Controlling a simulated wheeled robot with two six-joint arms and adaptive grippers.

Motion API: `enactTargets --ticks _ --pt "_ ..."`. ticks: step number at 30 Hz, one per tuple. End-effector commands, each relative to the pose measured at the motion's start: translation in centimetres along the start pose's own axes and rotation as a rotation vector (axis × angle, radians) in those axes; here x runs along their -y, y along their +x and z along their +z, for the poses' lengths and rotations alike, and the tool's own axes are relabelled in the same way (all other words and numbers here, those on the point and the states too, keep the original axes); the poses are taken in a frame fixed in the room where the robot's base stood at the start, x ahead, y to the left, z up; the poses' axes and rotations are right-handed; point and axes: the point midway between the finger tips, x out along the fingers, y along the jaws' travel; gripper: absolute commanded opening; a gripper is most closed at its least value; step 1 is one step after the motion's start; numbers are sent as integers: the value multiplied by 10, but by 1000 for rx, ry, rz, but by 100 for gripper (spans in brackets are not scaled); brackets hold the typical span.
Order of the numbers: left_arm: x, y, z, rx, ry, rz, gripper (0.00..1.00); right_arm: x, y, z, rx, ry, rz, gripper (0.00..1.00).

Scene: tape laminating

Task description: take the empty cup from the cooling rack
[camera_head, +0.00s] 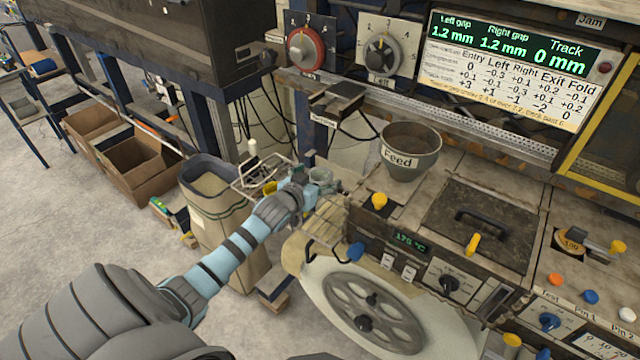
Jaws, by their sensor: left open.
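My left arm reaches in from the lower left. Its gripper (312,187) is open beside a small grey-green cup (323,176), close to its near left side. Whether the fingers touch the cup is too small to tell, and the inside of the cup is not clear. A slatted, tan-coloured rack (327,222), which looks like the cooling rack, lies just below and right of the gripper. The gripper hides part of the cup's surroundings, so I cannot tell what the cup rests on. My right gripper is not in view.
A grey Feed funnel (411,150) and the heater box with a yellow knob (379,200) stand to the right. A large spoked wheel (372,300) sits below the rack.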

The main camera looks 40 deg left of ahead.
Motion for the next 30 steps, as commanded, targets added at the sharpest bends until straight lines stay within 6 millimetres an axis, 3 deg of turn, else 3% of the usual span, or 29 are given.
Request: enactTargets --ticks 2,12,23,26,30 --pt "0 0 0 0 0 0 82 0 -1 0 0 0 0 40" --pt "0 -1 0 0 0 0 29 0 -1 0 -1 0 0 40" --pt "1 -4 -9 -1 0 0 28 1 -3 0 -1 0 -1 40" --pt "1 -9 -25 -3 1 0 28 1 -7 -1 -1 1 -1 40" --pt "0 -24 -65 -6 4 1 28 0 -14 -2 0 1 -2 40"
